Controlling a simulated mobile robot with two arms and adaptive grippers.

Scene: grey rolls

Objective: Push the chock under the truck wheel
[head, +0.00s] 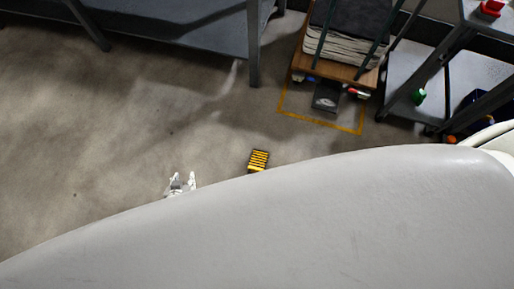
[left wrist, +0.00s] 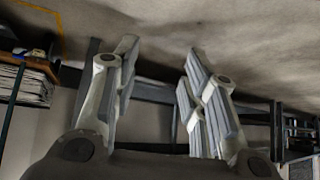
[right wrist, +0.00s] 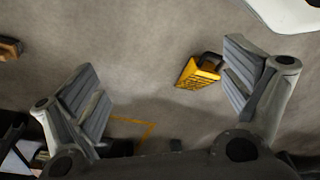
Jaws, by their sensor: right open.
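The chock (head: 258,160), a small yellow block with black stripes, lies on the floor at the edge of my grey body in the head view. The truck (head: 342,74), a low wooden platform loaded with a stack of sheets, stands at the upper right; its wheels are hard to make out. My left gripper (head: 182,182) is open and empty, left of the chock. My right gripper (right wrist: 160,60) is hidden in the head view. In the right wrist view it is open, with the chock (right wrist: 198,72) near its right-hand finger; I cannot tell whether they touch.
A yellow floor line (head: 338,126) runs around the truck's front. A dark object (head: 326,97) lies inside it, before the truck. A grey table (head: 200,32) stands at upper left and shelving (head: 455,72) at right. The floor between chock and yellow line looks clear.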

